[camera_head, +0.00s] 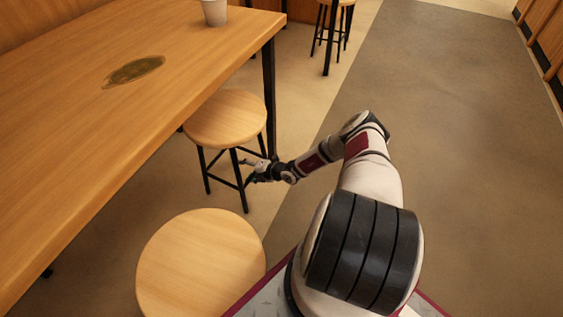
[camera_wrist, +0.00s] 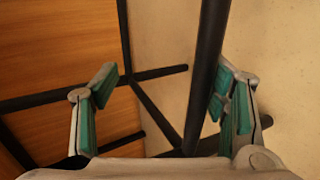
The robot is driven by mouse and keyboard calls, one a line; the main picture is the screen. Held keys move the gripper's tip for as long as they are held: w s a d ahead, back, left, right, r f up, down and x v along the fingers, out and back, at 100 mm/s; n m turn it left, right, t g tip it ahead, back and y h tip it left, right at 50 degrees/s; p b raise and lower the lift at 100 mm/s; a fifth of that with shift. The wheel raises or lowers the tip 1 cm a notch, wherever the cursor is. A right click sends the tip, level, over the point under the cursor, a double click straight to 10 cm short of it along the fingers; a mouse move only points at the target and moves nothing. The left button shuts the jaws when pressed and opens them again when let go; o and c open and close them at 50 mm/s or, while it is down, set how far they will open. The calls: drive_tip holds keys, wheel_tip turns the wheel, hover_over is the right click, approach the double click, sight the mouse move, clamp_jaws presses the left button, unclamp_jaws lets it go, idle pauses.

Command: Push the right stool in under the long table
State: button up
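The long table (camera_head: 190,75) runs along the left of the head view. The farther stool (camera_head: 225,118), with a round wooden seat and black legs, stands at its edge near the table's end. The table edge slightly overlaps the seat in the picture. My gripper (camera_head: 252,171) is low beside this stool's legs. In the wrist view my gripper (camera_wrist: 168,78) is open. A black leg (camera_wrist: 207,70) passes between its fingers, close to the right one; I cannot tell whether they touch. A wooden surface (camera_wrist: 55,45) shows at left there.
A nearer stool (camera_head: 200,265) stands at the bottom, close to my base. A black table leg (camera_head: 269,95) stands just beyond the farther stool. Another stool (camera_head: 335,5) is at the back. A cup (camera_head: 215,13) and a dark oval patch (camera_head: 133,70) are on the table. The floor at right is clear.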

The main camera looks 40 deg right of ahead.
drive_tip(key=p+v, duration=0.4)
drive_tip(key=v, duration=0.4)
drive_tip(key=shift+f, duration=0.1)
idle(0.5)
